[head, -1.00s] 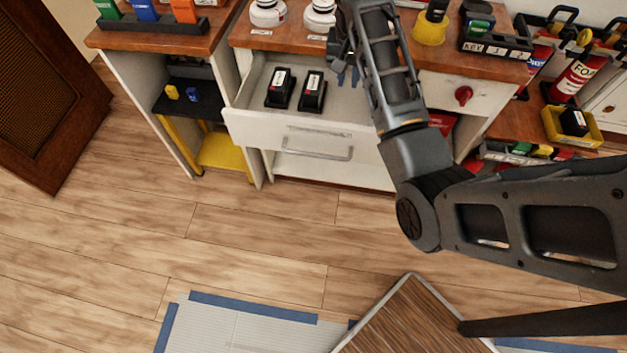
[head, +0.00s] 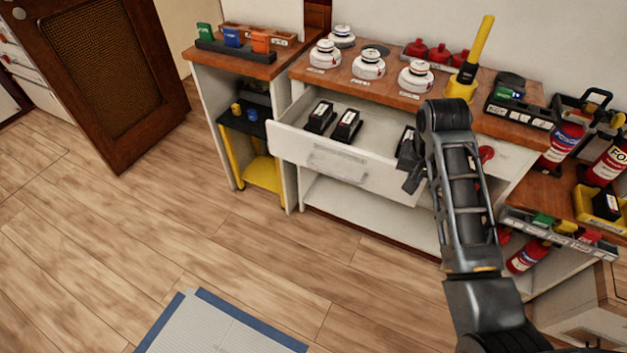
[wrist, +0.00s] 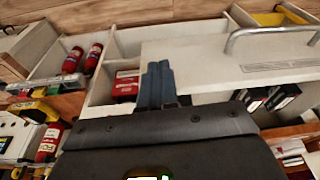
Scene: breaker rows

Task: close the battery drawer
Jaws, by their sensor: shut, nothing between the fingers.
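The battery drawer (head: 300,145) is a white drawer standing open under the wooden counter. Its front has a metal bar handle (head: 337,165), which also shows in the wrist view (wrist: 268,34). Black batteries (head: 346,126) with white labels stand inside; a further dark one is partly hidden by my arm. My gripper (head: 410,183) is at the right end of the drawer front. In the wrist view my blue-grey fingers (wrist: 158,84) are together and empty, overlapping the end of the drawer front panel (wrist: 205,62). I cannot tell whether they touch it.
White detectors (head: 368,66) and a yellow-handled tool (head: 462,84) stand on the counter above. An open shelf (head: 360,217) lies below the drawer. Fire extinguishers (head: 562,142) and a yellow bin (head: 600,205) are at the right.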

